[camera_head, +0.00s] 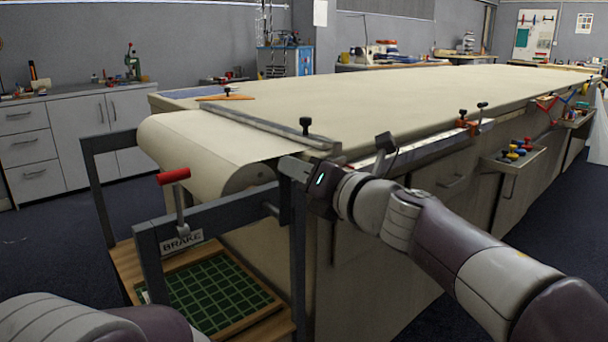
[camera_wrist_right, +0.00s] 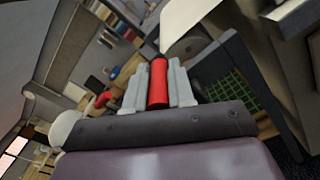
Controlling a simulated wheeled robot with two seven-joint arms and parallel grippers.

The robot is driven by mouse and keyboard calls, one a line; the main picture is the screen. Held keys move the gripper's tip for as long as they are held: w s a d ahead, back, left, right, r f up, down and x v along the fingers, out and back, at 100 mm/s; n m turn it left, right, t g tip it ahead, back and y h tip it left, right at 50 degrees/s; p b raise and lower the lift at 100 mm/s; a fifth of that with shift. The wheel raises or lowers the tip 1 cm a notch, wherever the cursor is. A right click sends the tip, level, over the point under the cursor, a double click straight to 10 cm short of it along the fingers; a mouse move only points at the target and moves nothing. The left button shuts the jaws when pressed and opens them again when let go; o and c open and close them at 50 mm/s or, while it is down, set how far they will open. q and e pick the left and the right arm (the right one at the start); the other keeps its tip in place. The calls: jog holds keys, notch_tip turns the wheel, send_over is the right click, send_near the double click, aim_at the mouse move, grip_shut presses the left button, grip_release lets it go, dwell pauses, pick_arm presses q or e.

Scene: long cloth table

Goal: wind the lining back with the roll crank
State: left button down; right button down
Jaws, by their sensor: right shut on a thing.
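The roll of cream lining (camera_head: 235,180) hangs in a dark metal frame at the near end of the table, its cloth running up onto the tabletop. My right gripper (camera_head: 292,170) is at the right end of the roll. In the right wrist view its two fingers are shut on the red crank grip (camera_wrist_right: 158,84), which stands between them. In the head view the grip is hidden by the gripper, and a dark crank arm (camera_head: 285,208) shows below it. My left gripper is out of view; only part of that arm shows at the bottom left.
A brake lever with a red handle (camera_head: 173,175) stands on the frame above a BRAKE sign (camera_head: 182,241). A green gridded tray (camera_head: 215,295) sits on the low wooden shelf. A metal bar (camera_head: 270,130) lies across the cloth. Small trays (camera_head: 515,158) hang on the table's right side.

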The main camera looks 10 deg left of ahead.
jog(key=shift+s+a+f, duration=0.1)
dwell(0.3)
jog(key=c, duration=1)
grip_release()
jog(key=p+v, duration=0.1)
jog(key=v, duration=1.1)
jog(key=shift+s+d, duration=0.15)
jog(key=shift+d, duration=0.15)
